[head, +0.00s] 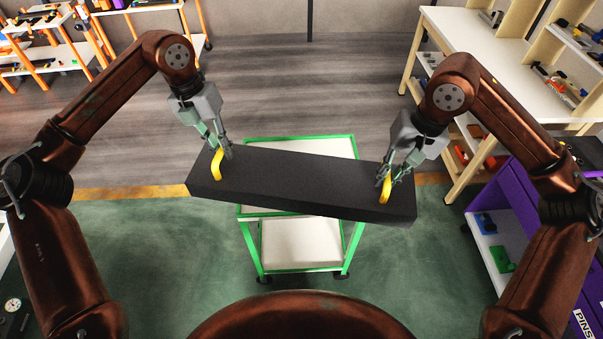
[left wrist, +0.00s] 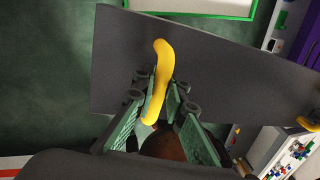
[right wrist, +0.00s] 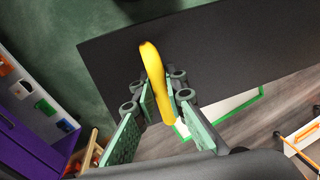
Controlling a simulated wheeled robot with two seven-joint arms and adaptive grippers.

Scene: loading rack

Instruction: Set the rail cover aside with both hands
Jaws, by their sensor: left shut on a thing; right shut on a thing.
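The rail cover (head: 295,182) is a long dark grey slab with a yellow handle near each end. It is held in the air over a cart, tilted a little down toward the right in the head view. My left gripper (head: 222,155) is shut on the left yellow handle (head: 217,164), which also shows between the fingers in the left wrist view (left wrist: 160,75). My right gripper (head: 386,178) is shut on the right yellow handle (head: 386,190), seen between the fingers in the right wrist view (right wrist: 153,75). The slab hides part of the cart top.
A green-framed cart (head: 300,272) with pale shelves stands under the cover. A purple rack (head: 515,200) stands at the right, a cream workbench (head: 470,55) behind it. An orange-posted shelf (head: 45,55) stands far left. Green floor is clear left of the cart.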

